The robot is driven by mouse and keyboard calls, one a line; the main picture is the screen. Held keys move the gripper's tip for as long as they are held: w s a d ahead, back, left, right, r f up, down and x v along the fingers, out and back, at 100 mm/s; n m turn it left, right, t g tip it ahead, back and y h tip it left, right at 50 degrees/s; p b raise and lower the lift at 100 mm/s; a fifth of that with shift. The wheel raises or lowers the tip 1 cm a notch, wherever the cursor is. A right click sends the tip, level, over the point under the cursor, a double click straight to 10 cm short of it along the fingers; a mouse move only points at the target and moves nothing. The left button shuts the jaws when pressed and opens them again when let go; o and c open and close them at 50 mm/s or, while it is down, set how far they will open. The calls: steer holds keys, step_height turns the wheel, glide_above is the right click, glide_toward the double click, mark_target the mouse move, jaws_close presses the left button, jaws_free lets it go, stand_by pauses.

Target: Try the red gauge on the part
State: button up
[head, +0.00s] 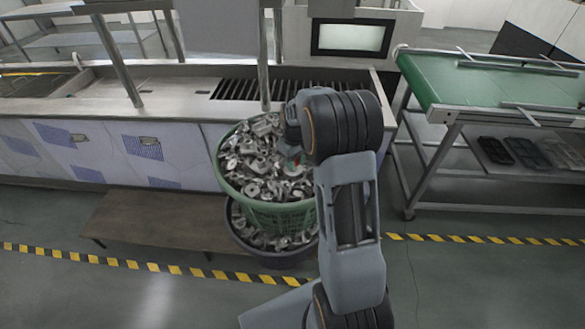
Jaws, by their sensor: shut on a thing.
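My gripper (294,150) is at the end of my arm, over the right side of a green basket (285,214) full of silvery metal parts (262,165). The gauge is low, close to the parts in the heap. My wrist hides much of the gripper and gauge, so I cannot tell whether the gauge touches a part. Which part is the one to be gauged is not clear.
The green basket stands in a dark tub (270,255) that also holds metal parts. Behind is a steel tank bench (180,85) with upright posts. A green conveyor table (490,80) stands right. A low brown bench (150,222) is at left. Striped tape crosses the open floor.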

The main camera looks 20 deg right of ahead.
steer(key=shift+r+p, duration=1.5)
steer(key=shift+r, duration=0.75)
steer(key=shift+r, duration=0.1)
steer(key=shift+r+p, duration=1.4)
steer(key=shift+r, duration=0.55)
steer(key=shift+a+f, duration=0.1)
steer(key=shift+a, duration=0.05)
